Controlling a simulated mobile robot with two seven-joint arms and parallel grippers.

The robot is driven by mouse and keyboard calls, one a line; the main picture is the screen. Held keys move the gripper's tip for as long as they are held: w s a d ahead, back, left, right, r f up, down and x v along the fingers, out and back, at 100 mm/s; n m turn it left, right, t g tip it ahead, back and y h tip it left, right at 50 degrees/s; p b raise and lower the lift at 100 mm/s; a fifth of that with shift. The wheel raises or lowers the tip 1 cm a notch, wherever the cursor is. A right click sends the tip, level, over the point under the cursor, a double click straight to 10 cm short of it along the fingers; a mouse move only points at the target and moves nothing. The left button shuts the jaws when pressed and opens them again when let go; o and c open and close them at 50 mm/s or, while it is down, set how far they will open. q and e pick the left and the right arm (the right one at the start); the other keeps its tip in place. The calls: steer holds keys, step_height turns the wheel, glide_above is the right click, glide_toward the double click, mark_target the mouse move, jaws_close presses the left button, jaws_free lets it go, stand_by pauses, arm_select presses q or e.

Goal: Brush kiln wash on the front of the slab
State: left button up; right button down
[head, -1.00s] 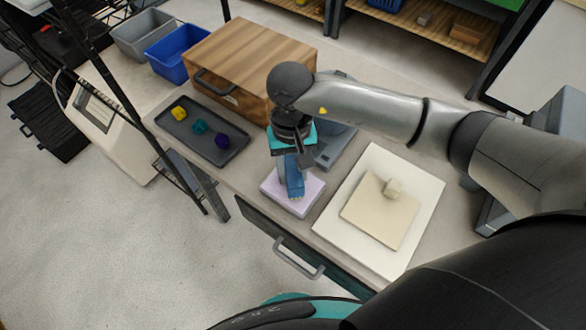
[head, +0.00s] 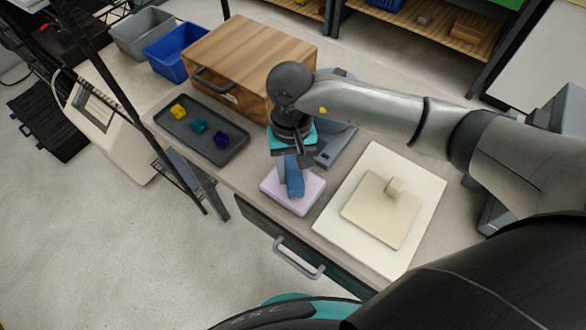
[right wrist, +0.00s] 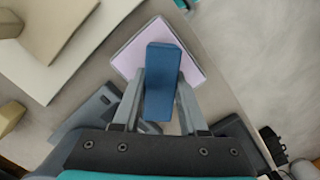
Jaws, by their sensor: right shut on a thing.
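My right gripper (head: 291,163) is shut on a blue block-shaped tool (head: 295,185), which looks like the brush. It points down over a lilac square pad or shallow tray (head: 310,193) near the table's front edge. In the right wrist view the blue tool (right wrist: 163,75) sits between the two grey fingers (right wrist: 158,98) and covers part of the lilac square (right wrist: 190,65). I cannot tell whether its lower end touches the lilac surface. My left gripper is out of view.
A dark tray (head: 228,155) holds yellow, teal and purple pieces at the left. Behind it stands a wooden box (head: 245,55) with a handle. A grey device (head: 335,145) sits behind the gripper. A drawer handle (head: 300,262) projects from the table front. Bare tabletop separates the lilac square and white board.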

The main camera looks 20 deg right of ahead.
mark_target(295, 167)
steer(key=shift+s+f+b, duration=0.15)
steer(key=shift+f+b, duration=0.05)
steer(key=shift+b, duration=0.1)
stand_by(1.3)
steer(key=shift+r+p, duration=1.85)
steer(key=shift+r, duration=1.8)
steer(key=shift+w+d+r+b, duration=0.15)
steer(key=shift+w+d+b, duration=0.05)
steer(key=shift+w+b, duration=0.15)
steer(key=d+r+n+b, duration=0.1)
steer(key=d+r+b, duration=0.4)
steer(key=r+b, duration=0.1)
steer(key=shift+s+r+b, duration=0.15)
steer(key=shift+s+b, duration=0.25)
steer(key=shift+s, duration=0.05)
